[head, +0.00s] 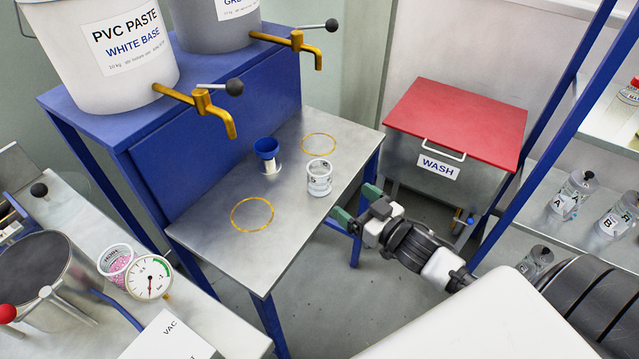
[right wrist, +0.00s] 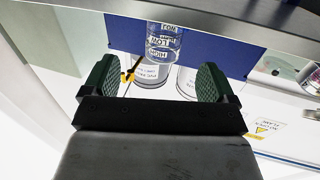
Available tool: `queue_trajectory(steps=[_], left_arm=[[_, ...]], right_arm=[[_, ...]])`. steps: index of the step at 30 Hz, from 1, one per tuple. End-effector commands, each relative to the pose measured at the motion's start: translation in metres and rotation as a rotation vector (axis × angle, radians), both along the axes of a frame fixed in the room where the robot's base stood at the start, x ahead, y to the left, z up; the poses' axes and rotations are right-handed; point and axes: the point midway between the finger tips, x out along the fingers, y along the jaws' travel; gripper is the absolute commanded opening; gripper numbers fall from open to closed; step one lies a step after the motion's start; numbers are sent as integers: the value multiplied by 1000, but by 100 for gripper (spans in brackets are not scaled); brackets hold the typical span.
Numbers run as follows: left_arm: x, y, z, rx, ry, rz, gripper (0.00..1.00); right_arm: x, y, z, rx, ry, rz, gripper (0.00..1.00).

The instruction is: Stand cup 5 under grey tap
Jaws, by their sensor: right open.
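A clear cup (head: 319,180) with printed labels stands upright near the right edge of the steel table, in front of the far yellow ring (head: 319,144). Its number is too small to read. In the right wrist view the cup (right wrist: 165,43) appears upside down, ahead of the gap between the fingers. The grey tap (head: 309,48) is the brass tap on the grey bucket, above the table's far end. My right gripper (head: 355,206) is open and empty, just off the table's right edge and apart from the cup; its green-padded fingers (right wrist: 155,82) show in the wrist view. My left gripper is out of view.
A blue-topped small container (head: 266,154) stands left of the cup. A second yellow ring (head: 252,214) lies below the tap (head: 217,112) of the white bucket (head: 105,60). A red-lidded wash bin (head: 455,115) stands behind my arm. The table's front part (head: 250,260) is clear.

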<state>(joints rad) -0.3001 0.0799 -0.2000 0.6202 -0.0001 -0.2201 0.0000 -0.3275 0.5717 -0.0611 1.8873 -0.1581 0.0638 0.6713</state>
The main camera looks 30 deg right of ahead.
Motion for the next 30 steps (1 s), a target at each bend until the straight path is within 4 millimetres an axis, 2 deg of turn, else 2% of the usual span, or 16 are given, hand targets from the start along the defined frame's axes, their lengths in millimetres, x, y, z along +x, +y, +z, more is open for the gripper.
queue_trajectory(steps=[2, 5, 12, 20, 30], left_arm=[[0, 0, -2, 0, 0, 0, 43], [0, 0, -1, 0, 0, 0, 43], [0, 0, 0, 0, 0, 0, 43], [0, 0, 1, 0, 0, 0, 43], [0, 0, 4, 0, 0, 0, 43]], right_arm=[[0, 5, 13, 7, -29, 21, 87], [7, 8, 19, 13, -41, 28, 87], [40, 18, 19, 12, -40, 26, 87], [58, 23, 18, 12, -36, 25, 87], [99, 34, 18, 10, -38, 25, 87]])
